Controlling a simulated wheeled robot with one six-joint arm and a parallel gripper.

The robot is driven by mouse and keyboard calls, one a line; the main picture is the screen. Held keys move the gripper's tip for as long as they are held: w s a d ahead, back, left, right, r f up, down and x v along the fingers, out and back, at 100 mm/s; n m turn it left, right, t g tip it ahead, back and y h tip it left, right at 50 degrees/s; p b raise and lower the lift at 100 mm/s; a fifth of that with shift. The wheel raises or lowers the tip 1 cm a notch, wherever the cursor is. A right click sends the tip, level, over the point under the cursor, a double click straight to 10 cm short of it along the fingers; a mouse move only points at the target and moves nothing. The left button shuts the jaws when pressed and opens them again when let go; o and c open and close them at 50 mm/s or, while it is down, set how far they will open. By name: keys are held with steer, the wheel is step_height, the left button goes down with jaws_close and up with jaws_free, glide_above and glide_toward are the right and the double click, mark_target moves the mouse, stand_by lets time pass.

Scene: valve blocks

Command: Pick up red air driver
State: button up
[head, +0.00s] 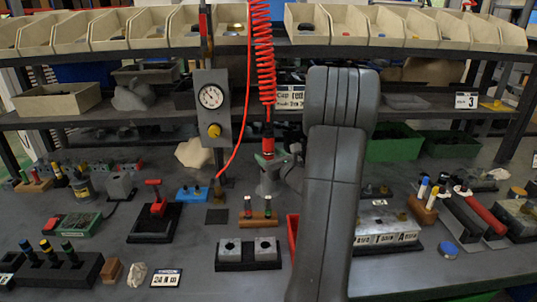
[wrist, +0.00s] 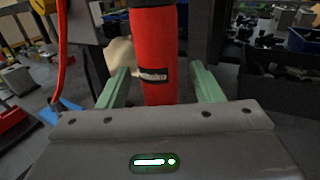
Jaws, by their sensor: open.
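The red air driver (head: 267,143) hangs upright from a coiled red hose above the bench in the head view. In the wrist view the driver (wrist: 157,50) is a red cylinder with a dark label. My gripper (wrist: 158,80) has its two green fingers apart, one on each side of the driver. A gap shows between the driver and each finger, wider on the right. The driver's lower end is hidden behind my gripper body in the wrist view. In the head view my arm covers part of the bench right of the driver.
A post with a pressure gauge (head: 211,97) stands just left of the driver, with a loose red hose (head: 246,115) between. Shelves with beige bins (head: 110,30) run behind. The bench below holds several valve blocks (head: 248,251), tool holders and a blue block (head: 193,193).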

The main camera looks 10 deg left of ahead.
mark_target(265, 152)
steer(key=shift+x, duration=1.6)
steer(key=c, duration=1.2)
steer(key=shift+r, duration=0.1)
jaws_close()
